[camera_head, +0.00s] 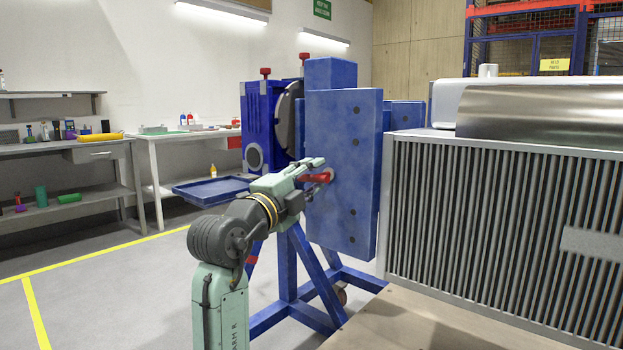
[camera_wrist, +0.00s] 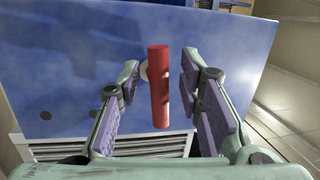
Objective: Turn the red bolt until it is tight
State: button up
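The red bolt (camera_head: 317,178) is a plain red bar at a pale round seat on the face of the blue plate (camera_head: 343,130). In the wrist view the red bolt (camera_wrist: 159,88) stands upright in the picture, in front of the blue plate (camera_wrist: 60,65). My gripper (camera_head: 311,176) is at the plate with its fingers about the bolt. In the wrist view my gripper (camera_wrist: 158,85) is open, one finger on each side of the bolt. A gap shows on both sides, so neither finger appears to touch it. Part of the pale seat (camera_wrist: 143,71) shows behind the bolt.
A large grey finned unit (camera_head: 500,235) stands close to the right of the plate. A blue tray (camera_head: 210,190) lies left of my gripper. The blue stand's legs (camera_head: 288,265) are below. Benches (camera_head: 160,137) line the left wall, with open floor before them.

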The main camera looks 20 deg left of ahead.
jog(key=shift+a, duration=0.1)
jog(key=v, duration=1.2)
jog(key=shift+r, duration=0.1)
